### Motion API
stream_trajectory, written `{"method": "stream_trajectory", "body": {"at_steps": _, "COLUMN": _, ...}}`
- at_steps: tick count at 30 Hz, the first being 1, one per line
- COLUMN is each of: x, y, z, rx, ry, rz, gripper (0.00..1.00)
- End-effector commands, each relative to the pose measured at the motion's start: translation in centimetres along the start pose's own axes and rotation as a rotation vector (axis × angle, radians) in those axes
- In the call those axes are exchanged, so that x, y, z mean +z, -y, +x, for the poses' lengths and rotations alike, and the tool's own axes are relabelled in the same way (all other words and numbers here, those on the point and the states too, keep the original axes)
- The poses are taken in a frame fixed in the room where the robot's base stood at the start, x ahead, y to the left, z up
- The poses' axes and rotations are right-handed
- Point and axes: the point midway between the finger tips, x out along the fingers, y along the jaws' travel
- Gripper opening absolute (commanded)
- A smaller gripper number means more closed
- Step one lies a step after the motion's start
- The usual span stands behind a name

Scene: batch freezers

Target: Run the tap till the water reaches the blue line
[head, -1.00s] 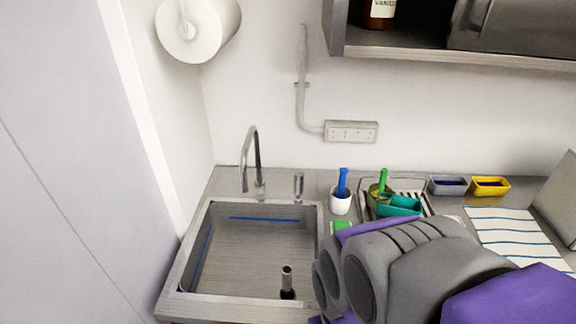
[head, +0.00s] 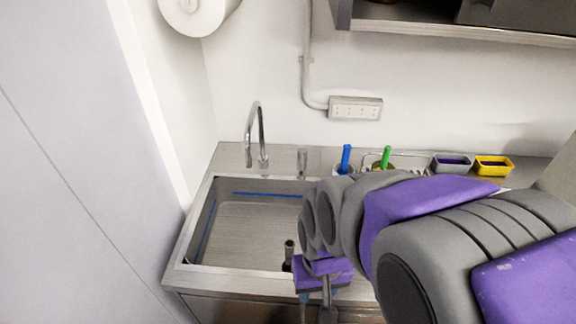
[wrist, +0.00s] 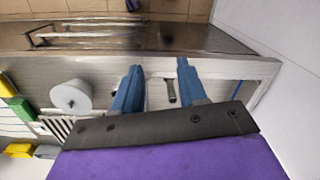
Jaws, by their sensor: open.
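The steel sink basin (head: 262,225) stands at the left of the counter, with a blue line (head: 275,194) high on its inner walls. No water surface is clear in it. The curved tap (head: 256,135) rises behind it, with no stream visible from its spout. A small upright metal fitting (head: 302,161) stands right of the tap. A dark standpipe (head: 288,257) stands in the basin; a similar dark piece (wrist: 171,90) shows in the wrist view. My gripper (head: 315,300) is open and empty near the sink's front right edge. Its blue fingers spread apart in the wrist view (wrist: 158,66).
A white cup (wrist: 72,97) with a blue-handled tool (head: 345,158), a green-handled tool (head: 385,157), a grey tub (head: 452,164) and a yellow tub (head: 493,166) stand to the right. A shelf (head: 450,32) hangs above. My arm hides much of the counter.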

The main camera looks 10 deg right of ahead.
Motion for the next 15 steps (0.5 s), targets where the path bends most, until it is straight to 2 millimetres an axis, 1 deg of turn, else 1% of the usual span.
{"method": "stream_trajectory", "body": {"at_steps": 1, "x": -2.0, "y": 0.4, "z": 0.8, "rx": -0.005, "ry": -0.026, "rz": 0.023, "gripper": 0.42}}
{"method": "stream_trajectory", "body": {"at_steps": 2, "x": -3.1, "y": 0.6, "z": 1.2, "rx": -0.009, "ry": -0.047, "rz": 0.038, "gripper": 0.42}}
{"method": "stream_trajectory", "body": {"at_steps": 3, "x": -4.8, "y": 0.9, "z": 1.8, "rx": -0.014, "ry": -0.08, "rz": 0.06, "gripper": 0.42}}
{"method": "stream_trajectory", "body": {"at_steps": 5, "x": -7.1, "y": 1.1, "z": 2.7, "rx": -0.018, "ry": -0.126, "rz": 0.092, "gripper": 0.42}}
{"method": "stream_trajectory", "body": {"at_steps": 6, "x": -8.7, "y": 1.2, "z": 3.3, "rx": -0.018, "ry": -0.162, "rz": 0.113, "gripper": 0.42}}
{"method": "stream_trajectory", "body": {"at_steps": 8, "x": -10.8, "y": 1.3, "z": 4.3, "rx": -0.015, "ry": -0.208, "rz": 0.147, "gripper": 0.42}}
{"method": "stream_trajectory", "body": {"at_steps": 9, "x": -12.3, "y": 1.2, "z": 4.9, "rx": -0.013, "ry": -0.244, "rz": 0.168, "gripper": 0.42}}
{"method": "stream_trajectory", "body": {"at_steps": 11, "x": -14.4, "y": 1.1, "z": 5.9, "rx": -0.007, "ry": -0.293, "rz": 0.2, "gripper": 0.42}}
{"method": "stream_trajectory", "body": {"at_steps": 12, "x": -15.7, "y": 1.0, "z": 6.5, "rx": -0.002, "ry": -0.327, "rz": 0.22, "gripper": 0.42}}
{"method": "stream_trajectory", "body": {"at_steps": 15, "x": -18.8, "y": 0.5, "z": 8.0, "rx": 0.019, "ry": -0.412, "rz": 0.266, "gripper": 0.42}}
